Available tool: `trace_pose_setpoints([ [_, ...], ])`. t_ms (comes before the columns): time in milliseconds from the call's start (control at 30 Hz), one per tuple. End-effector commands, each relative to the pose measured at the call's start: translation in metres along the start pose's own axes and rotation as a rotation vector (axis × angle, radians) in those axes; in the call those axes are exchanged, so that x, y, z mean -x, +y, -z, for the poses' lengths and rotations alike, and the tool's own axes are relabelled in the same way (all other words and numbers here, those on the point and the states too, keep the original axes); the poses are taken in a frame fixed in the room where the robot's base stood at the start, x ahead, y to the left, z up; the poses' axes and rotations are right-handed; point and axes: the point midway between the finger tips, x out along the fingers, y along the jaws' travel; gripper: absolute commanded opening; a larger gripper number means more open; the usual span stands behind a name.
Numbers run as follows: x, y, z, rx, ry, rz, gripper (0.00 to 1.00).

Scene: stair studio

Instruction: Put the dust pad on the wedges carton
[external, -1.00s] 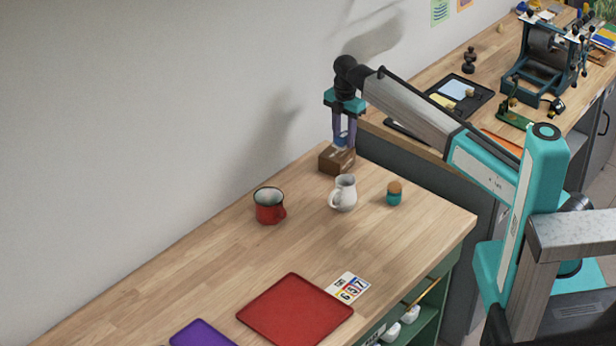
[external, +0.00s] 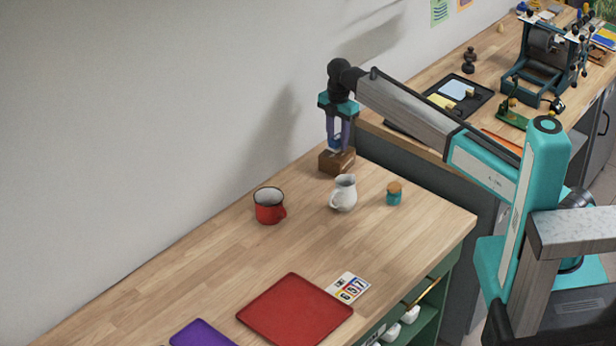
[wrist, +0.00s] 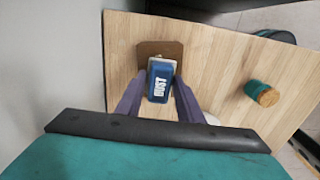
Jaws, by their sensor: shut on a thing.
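The dust pad (wrist: 160,82) is a blue block with the word DUST on it, held between the fingers of my gripper (wrist: 158,98) in the wrist view. My gripper (external: 337,147) is shut on it, and a bit of blue shows between the fingers in the external view. The wedges carton (external: 337,162) is a small brown box at the back of the wooden table. It also shows in the wrist view (wrist: 175,48), partly hidden by the pad. The pad is over the carton; I cannot tell whether they touch.
A white jug (external: 343,193), a red mug (external: 269,206) and a teal jar with a cork lid (external: 394,193) stand near the carton. A red tray (external: 295,309), a number card (external: 348,287) and a purple tray (external: 200,334) lie nearer the front. The table's left middle is clear.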

Motion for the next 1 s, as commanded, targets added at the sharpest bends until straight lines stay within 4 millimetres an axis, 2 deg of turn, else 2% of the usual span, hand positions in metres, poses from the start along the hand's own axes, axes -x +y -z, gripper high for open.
trace_pose_setpoints([
  [200,-0.014,0.0,0.0,0.0,0.0,0.0,0.11],
  [667,-0.019,0.0,0.0,0.0,0.0,0.0,0.11],
  [700,-0.018,0.0,0.0,0.0,0.0,0.0,0.39],
  [767,-0.018,0.0,0.0,0.0,0.0,0.0,0.49],
  [800,-0.018,0.0,0.0,0.0,0.0,0.0,0.52],
  [1000,-0.018,0.0,0.0,0.0,0.0,0.0,0.52],
])
